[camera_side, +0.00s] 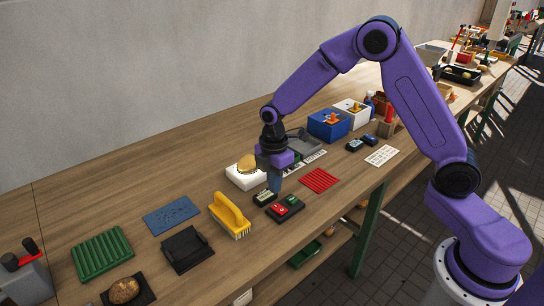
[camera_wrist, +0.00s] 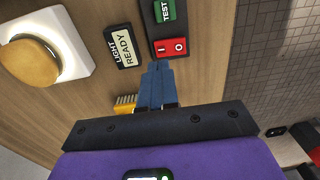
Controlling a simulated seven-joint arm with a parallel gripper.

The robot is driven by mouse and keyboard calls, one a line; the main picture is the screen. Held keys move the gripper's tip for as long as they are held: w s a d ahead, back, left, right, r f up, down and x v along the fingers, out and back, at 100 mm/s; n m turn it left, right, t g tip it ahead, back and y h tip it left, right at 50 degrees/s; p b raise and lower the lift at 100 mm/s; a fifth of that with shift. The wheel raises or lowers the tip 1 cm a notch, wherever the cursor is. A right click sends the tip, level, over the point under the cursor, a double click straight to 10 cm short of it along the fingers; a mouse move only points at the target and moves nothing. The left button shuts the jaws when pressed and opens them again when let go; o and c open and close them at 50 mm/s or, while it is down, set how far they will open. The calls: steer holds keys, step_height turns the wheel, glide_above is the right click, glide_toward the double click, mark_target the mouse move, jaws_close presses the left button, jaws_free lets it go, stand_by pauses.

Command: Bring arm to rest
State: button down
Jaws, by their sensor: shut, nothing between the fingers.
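My purple arm reaches over the wooden bench (camera_side: 120,180) in the side view. My gripper (camera_side: 274,186) points down with its blue fingers shut and empty. It is close above a small dark box and a black switch box (camera_side: 286,209) with red and green parts. In the wrist view my gripper (camera_wrist: 156,70) has its fingers together, with the tips beside the red I/O switch (camera_wrist: 170,47). The small box, labelled LIGHT READY (camera_wrist: 122,47), is just left of the tips. I cannot tell whether the tips touch anything.
A white block with a yellow dome (camera_side: 246,171) stands left of my gripper. A yellow brush (camera_side: 230,216), a red ribbed mat (camera_side: 319,180) and a blue bin (camera_side: 329,125) are around it. A potato (camera_side: 124,290) lies on a dark plate at the front left.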

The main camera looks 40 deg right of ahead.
step_height(320, 180, up, 8)
steer(key=w, duration=0.1)
steer(key=s+a+r+m, duration=0.1)
steer(key=s+a+r, duration=0.15)
steer(key=s, duration=0.55)
steer(key=s+d+m, duration=0.2)
steer(key=s+d, duration=0.1)
steer(key=s, duration=0.9)
steer(key=s+d+r+m, duration=0.1)
steer(key=s+d+m, duration=0.1)
steer(key=s, duration=1)
steer(key=shift+d+t, duration=0.3)
steer(key=shift+d, duration=0.55)
